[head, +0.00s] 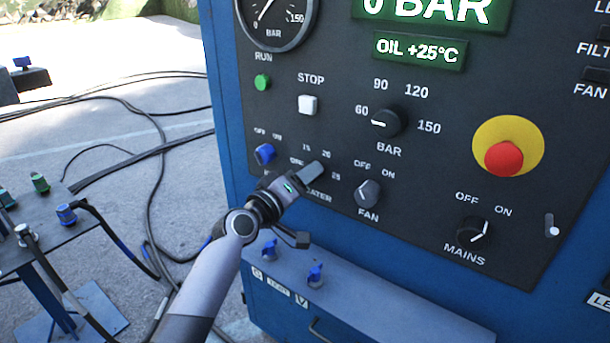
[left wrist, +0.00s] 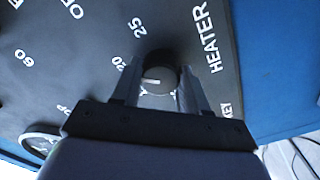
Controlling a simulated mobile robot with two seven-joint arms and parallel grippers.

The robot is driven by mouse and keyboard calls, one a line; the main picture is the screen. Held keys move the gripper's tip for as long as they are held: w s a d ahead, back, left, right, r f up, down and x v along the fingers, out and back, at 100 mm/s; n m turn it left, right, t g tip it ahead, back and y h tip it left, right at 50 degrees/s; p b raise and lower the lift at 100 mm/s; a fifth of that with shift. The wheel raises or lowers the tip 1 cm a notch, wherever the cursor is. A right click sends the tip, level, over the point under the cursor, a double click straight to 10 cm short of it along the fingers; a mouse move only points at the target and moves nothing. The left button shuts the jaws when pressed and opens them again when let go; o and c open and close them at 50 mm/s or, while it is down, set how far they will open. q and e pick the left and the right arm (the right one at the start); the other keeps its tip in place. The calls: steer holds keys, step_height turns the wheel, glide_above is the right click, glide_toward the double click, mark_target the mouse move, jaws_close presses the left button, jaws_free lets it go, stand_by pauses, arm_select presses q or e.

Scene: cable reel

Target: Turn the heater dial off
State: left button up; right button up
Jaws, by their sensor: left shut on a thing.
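The heater dial (left wrist: 158,80) is a round dark knob with a white mark, seen between my fingers in the left wrist view. Its mark points left in that view, away from the HEATER label and toward the side of the 20. My left gripper (head: 314,173) reaches the dark control panel (head: 340,230) from the lower left and is shut on the dial. In the head view the gripper hides the dial and part of the HEATER label. My right gripper is not in view.
Close around are the blue switch (head: 265,153) on the left, the fan knob (head: 367,193) on the right and the BAR knob (head: 387,121) above. A red emergency button (head: 504,159) is further right. A blue ledge (head: 350,295) with small blue fittings juts out below.

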arm_select(q)
steer(key=shift+n, duration=0.6)
steer(key=shift+f, duration=0.1)
steer(key=o, duration=1.1)
steer(key=shift+c, duration=0.2)
steer(key=v, duration=0.7)
steer(key=shift+p, duration=0.45)
